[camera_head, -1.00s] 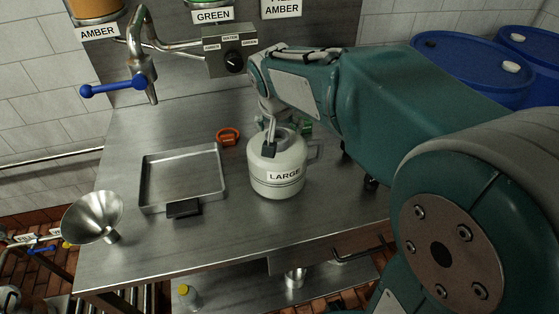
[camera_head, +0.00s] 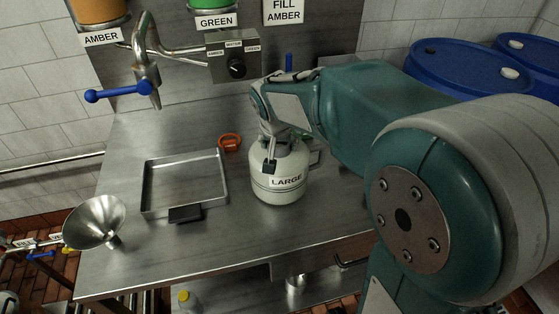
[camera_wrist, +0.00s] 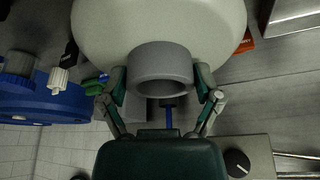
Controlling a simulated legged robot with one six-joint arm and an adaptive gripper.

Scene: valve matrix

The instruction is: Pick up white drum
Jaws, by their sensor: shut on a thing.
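The white drum (camera_head: 279,180), labelled LARGE, stands upright on the steel table in the head view. It fills the top of the wrist view (camera_wrist: 160,22), with its grey round neck (camera_wrist: 160,68) between my fingers. My gripper (camera_head: 268,152) comes down on the drum's top from behind and is shut on the neck. In the wrist view my gripper (camera_wrist: 161,88) has a finger on each side of the neck. Whether the drum's base touches the table is hard to tell.
A shallow steel tray (camera_head: 226,178) lies left of the drum, with a funnel (camera_head: 96,222) further left. A blue-handled tap (camera_head: 118,92) and selector box (camera_head: 233,56) are at the back wall. Blue barrels (camera_head: 468,65) stand at the right.

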